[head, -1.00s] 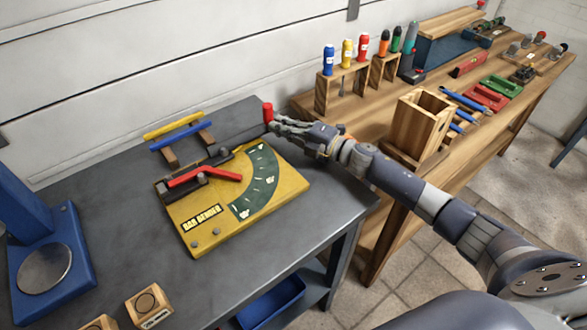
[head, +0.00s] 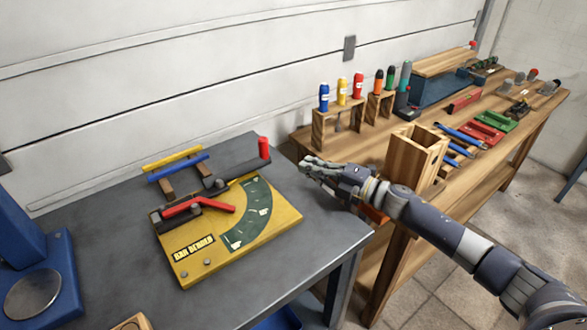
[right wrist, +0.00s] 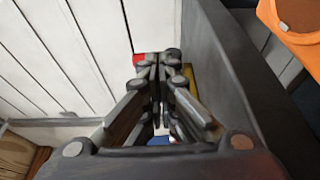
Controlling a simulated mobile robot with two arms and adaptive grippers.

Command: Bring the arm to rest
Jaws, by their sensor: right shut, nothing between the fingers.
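My right gripper (head: 308,165) is shut and empty in the head view. It is above the right end of the dark grey table (head: 330,235), to the right of the bar bender. In the right wrist view its fingers (right wrist: 155,65) are together. The yellow bar bender (head: 215,250) lies on the table, with a green angle scale and a red bar. Its dark lever ends in an upright red handle (head: 264,147), which stands left of my gripper with a gap between them. My left gripper is not in view.
A wooden workbench (head: 365,150) stands behind and right, with screwdrivers in a rack (head: 340,125), a wooden box (head: 412,158) near my right forearm, and red and green trays. Blue and yellow bars (head: 178,168) rest on a stand. A blue device (head: 40,260) is at left.

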